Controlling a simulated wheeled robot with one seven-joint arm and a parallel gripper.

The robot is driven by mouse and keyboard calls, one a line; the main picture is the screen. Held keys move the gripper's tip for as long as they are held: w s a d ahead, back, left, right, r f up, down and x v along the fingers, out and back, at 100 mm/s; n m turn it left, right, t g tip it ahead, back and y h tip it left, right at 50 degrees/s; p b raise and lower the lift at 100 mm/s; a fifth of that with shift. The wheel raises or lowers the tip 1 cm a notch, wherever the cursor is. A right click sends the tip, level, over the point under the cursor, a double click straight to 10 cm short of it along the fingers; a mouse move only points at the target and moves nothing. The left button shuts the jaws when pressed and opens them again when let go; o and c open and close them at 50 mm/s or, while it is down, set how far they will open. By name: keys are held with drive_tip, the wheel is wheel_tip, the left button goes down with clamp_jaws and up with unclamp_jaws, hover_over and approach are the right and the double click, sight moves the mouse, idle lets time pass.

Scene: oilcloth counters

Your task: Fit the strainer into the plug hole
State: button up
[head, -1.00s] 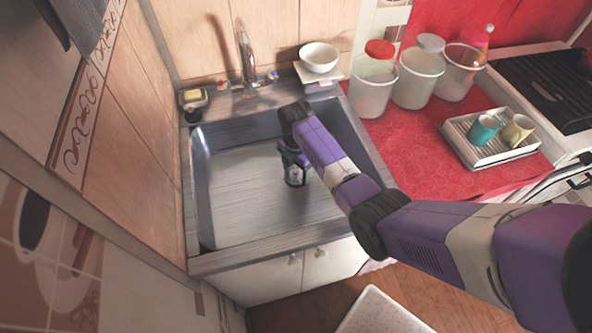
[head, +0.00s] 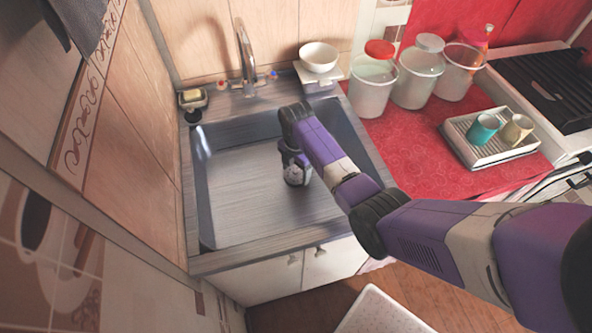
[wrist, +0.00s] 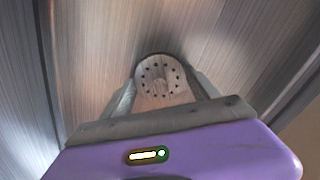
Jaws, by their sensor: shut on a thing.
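The strainer (wrist: 158,82) is a round, pale metal disc with a ring of small dark holes and a raised middle. In the wrist view it sits between the two fingers of my gripper (wrist: 160,92), which is shut on it. In the head view my gripper (head: 297,180) is down inside the sink basin (head: 235,185), in its right half. The plug hole is not clearly visible; a dark patch shows just behind the strainer in the wrist view. I cannot tell whether the strainer touches the basin floor.
The basin walls stand close to my arm on the right. Jars (head: 372,88) and a dish rack (head: 490,142) with cups stand on the red counter.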

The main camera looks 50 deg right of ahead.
drive_tip(key=shift+f, duration=0.45)
idle(0.6)
drive_tip(key=shift+s+a+f+b, duration=0.1)
drive_tip(key=shift+s+f+b, duration=0.15)
drive_tip(key=shift+f, duration=0.25)
idle(0.6)
drive_tip(key=o, duration=1.4)
drive_tip(key=shift+f, duration=0.1)
drive_tip(key=shift+r+p, duration=0.75)
drive_tip(key=shift+r, duration=0.1)
drive_tip(key=shift+w+r+p, duration=0.2)
drive_tip(key=shift+r+p, duration=0.95)
drive_tip(key=shift+r, duration=0.15)
drive_tip(key=shift+r+p, duration=2.05)
drive_tip(key=shift+r, duration=0.15)
